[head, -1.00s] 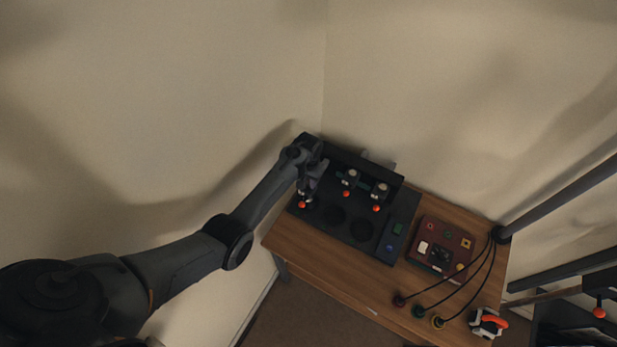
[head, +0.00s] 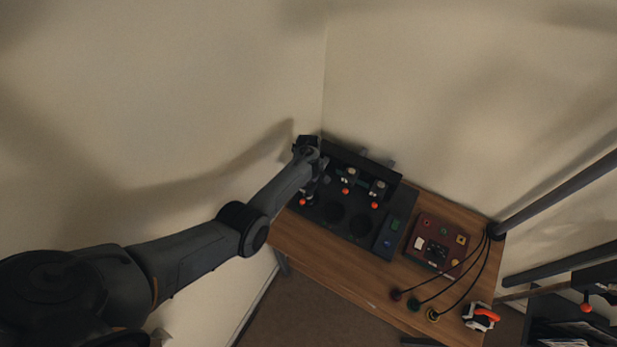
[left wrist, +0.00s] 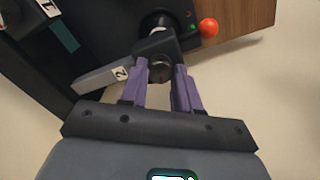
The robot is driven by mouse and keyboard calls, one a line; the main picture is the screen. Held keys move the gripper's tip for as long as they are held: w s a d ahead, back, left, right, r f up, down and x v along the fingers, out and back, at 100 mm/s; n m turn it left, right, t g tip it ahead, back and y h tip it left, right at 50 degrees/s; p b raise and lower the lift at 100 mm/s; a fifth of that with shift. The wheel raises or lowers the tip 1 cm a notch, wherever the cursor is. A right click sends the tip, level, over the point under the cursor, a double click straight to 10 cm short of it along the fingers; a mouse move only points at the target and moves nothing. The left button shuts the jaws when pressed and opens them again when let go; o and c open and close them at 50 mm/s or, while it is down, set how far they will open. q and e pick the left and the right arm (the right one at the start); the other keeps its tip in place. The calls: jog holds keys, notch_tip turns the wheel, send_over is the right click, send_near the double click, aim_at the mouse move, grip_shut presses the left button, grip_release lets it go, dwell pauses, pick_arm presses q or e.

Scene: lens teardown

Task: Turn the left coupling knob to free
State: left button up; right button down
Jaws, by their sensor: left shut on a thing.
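The dark coupling panel (head: 348,232) stands at the left end of the wooden table. Several dark fittings with orange balls line its back part. My left gripper (head: 316,187) is at the leftmost fitting, whose orange ball (head: 303,202) shows just below it. A grey bar marked "2" (left wrist: 105,77) extends to the left of the knob. The orange ball (left wrist: 209,28) is at upper right, apart from the fingers.
A red box (head: 440,241) with buttons sits to the right on the table. Dark cables run to coloured round ends at the table's front. An orange-handled tool (head: 481,317) lies at the right front corner. Walls stand close behind the panel.

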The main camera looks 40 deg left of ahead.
pick_arm(q)
jog(key=shift+n, duration=1.7)
jog(key=o, duration=1.1)
jog(key=shift+s, duration=0.1)
jog(key=shift+c, duration=0.2)
notch_tip(320, 180, up, 11)
jog(key=p, duration=0.3)
jog(key=shift+f, duration=0.15)
